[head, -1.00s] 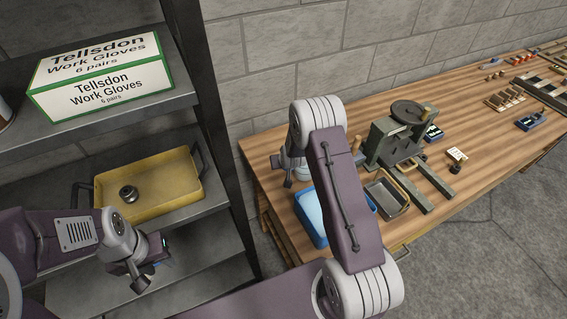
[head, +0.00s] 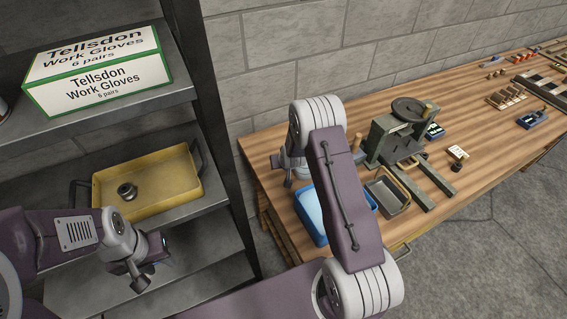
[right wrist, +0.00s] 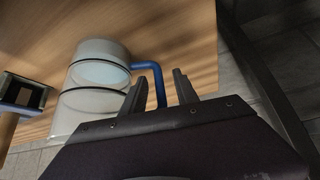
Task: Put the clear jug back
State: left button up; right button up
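The clear jug (right wrist: 92,78) shows in the right wrist view, a see-through cylinder with dark bands and a blue handle (right wrist: 157,76). It stands over the wooden surface. My right gripper (right wrist: 158,84) has its two fingers apart, with the handle between them in the picture and gaps on both sides.
The rack's yellow tray (head: 178,180) holds a small dark round part (head: 127,191). A glove box (head: 95,75) is on the shelf above. On the workbench (head: 265,165) are a blue bin (head: 310,215), a grey metal tin (head: 388,195) and a green press (head: 385,140).

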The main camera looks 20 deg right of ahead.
jog(key=d+p+v, duration=0.1)
jog(key=p+v, duration=0.4)
jog(key=v, duration=0.4)
jog(key=shift+a+p, duration=0.4)
jog(key=shift+a, duration=0.1)
jog(key=shift+s, duration=0.1)
